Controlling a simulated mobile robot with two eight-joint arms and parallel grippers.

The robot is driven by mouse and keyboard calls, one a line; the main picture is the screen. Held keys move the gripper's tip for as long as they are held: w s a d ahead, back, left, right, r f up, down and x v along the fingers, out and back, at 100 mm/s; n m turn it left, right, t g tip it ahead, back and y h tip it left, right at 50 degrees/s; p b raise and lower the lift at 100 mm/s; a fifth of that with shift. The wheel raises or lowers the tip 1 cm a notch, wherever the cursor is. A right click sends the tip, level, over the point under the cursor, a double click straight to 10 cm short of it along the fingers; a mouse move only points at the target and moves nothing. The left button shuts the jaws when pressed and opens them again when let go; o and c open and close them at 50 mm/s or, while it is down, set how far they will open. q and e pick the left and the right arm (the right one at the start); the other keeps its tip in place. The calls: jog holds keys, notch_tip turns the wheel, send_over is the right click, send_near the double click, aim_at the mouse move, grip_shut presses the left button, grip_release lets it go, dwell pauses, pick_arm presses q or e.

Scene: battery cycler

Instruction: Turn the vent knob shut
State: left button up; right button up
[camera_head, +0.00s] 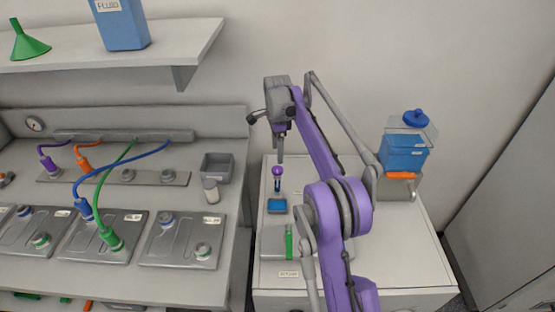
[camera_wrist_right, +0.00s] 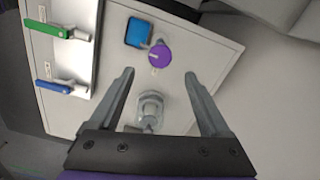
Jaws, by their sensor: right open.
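A round purple knob (camera_head: 278,170) with a pale line across its face stands at the back of the white cabinet top, in front of the wall. It also shows in the right wrist view (camera_wrist_right: 159,57), with a small label beside it too small to read. My right gripper (camera_head: 280,152) points down above the knob. In its wrist view the fingers (camera_wrist_right: 160,75) are apart and empty, and the knob appears just beyond the fingertips, not between them. A clear glass part (camera_wrist_right: 150,108) shows between the fingers. My left gripper is not in view.
A blue square part (camera_head: 277,205) sits close to the purple knob. A green handle (camera_head: 289,242) and a blue handle (camera_wrist_right: 60,87) are on a nearby panel. A blue tank (camera_head: 403,155) stands at the right. The workbench (camera_head: 120,285) with cables lies left.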

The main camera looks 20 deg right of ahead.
notch_tip(320, 180, up, 3)
jog(key=shift+r, duration=0.1)
dwell(0.5)
jog(key=s+a+r+n+t, duration=0.1)
jog(key=s+a+r+n, duration=0.1)
jog(key=s+a+n, duration=0.4)
jog(key=s+a+r+n+t, duration=0.2)
jog(key=s+r+n, duration=0.1)
jog(key=s, duration=0.5)
jog(key=s+a+f+n+t, duration=0.1)
jog(key=s+f+n, duration=0.4)
jog(key=s, duration=0.5)
jog(key=s+a+f+n+t, duration=0.2)
jog(key=s+a+f+n, duration=0.2)
jog(key=s, duration=0.7)
notch_tip(320, 180, down, 3)
jog(key=shift+s+a+r+n, duration=0.15)
jog(key=shift+s+a+n, duration=0.05)
jog(key=shift+n, duration=1)
